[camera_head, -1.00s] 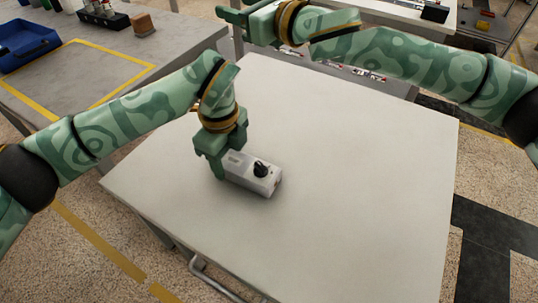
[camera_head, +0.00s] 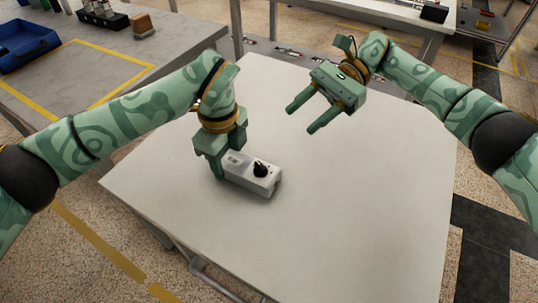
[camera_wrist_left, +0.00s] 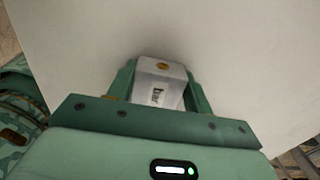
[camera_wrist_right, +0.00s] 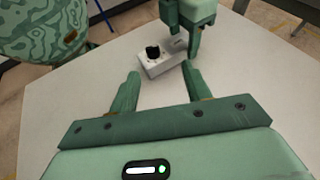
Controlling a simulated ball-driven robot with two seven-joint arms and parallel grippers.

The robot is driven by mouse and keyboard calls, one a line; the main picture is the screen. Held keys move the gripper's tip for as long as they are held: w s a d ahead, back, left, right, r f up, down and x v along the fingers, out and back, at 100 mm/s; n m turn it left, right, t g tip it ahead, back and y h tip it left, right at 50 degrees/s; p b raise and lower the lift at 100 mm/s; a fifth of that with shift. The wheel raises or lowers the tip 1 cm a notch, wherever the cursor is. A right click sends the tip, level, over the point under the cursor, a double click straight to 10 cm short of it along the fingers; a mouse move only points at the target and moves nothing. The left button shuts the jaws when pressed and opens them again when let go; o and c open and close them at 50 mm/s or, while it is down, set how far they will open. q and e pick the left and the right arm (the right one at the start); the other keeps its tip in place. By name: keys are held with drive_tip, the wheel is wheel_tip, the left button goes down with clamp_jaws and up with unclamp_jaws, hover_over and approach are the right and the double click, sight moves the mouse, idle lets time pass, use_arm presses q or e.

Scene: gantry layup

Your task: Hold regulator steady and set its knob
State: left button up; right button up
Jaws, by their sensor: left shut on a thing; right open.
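The regulator (camera_head: 240,174) is a pale grey box lying on the white table, with a black knob (camera_head: 261,169) on top near its right end. My left gripper (camera_head: 222,172) is shut on the regulator's left end. In the left wrist view the regulator (camera_wrist_left: 160,82) sits between both fingers, with a "bar" label and a brass-coloured round part showing; the knob is not visible there. My right gripper (camera_head: 301,117) is open and empty, above the table to the upper right of the regulator. In the right wrist view the regulator (camera_wrist_right: 160,66) and its knob (camera_wrist_right: 153,52) show beyond the open fingers.
The white table (camera_head: 350,210) is clear to the right and front of the regulator. A grey bench at the left holds a blue tray (camera_head: 25,42), a black rack (camera_head: 103,17) and a brown block (camera_head: 143,25). Another white table stands at the back.

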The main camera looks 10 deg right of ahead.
sight(269, 167)
drive_tip(key=shift+g, duration=0.3)
drive_tip(key=x, duration=0.7)
drive_tip(key=s+x, duration=0.1)
drive_tip(key=x, duration=0.3)
drive_tip(key=shift+s+d+f, duration=0.1)
drive_tip(key=shift+d+f, duration=0.05)
drive_tip(key=shift+f, duration=0.35)
drive_tip(key=c, duration=1)
